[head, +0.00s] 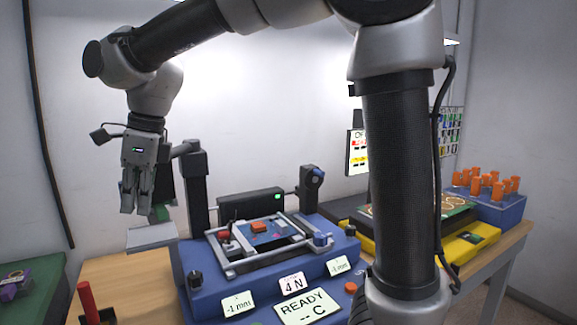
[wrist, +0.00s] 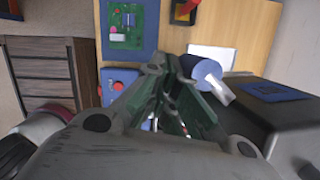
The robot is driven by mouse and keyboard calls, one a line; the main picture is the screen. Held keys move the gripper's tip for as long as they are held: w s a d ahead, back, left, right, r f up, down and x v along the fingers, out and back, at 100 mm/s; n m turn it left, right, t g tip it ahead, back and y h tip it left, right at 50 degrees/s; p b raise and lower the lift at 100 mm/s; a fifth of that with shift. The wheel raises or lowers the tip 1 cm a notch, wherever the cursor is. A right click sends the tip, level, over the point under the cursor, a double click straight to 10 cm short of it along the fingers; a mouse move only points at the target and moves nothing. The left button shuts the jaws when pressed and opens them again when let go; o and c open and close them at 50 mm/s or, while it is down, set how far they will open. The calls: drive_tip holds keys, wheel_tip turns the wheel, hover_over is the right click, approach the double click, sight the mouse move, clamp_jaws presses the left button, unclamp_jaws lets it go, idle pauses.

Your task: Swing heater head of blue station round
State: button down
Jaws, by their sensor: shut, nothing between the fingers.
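The blue station (head: 183,275) stands on the table in the head view, with a circuit board (head: 263,230) clamped in its metal frame. A black post (head: 196,190) rises at its back left, and a short dark arm reaches left from its top toward my gripper (head: 129,208). My gripper points down, shut and empty, left of the post. A dark part behind my fingers may be the heater head; my gripper partly hides it, and I cannot tell whether they touch. In the wrist view my green-padded fingers are close together.
A pale plate (head: 151,237) juts out below my gripper. A red upright handle (head: 88,298) stands at front left, beside a green mat (head: 30,290). A blue block with orange pegs (head: 489,207) and a yellow tray (head: 470,241) are at right. The wrist view shows a drawer cabinet (wrist: 48,72).

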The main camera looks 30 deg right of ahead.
drive_tip(key=shift+w+a, duration=0.45)
drive_tip(key=shift+a, duration=0.3)
drive_tip(key=shift+w+a, duration=0.45)
drive_tip(key=shift+a, duration=0.25)
drive_tip(key=shift+d, duration=0.1)
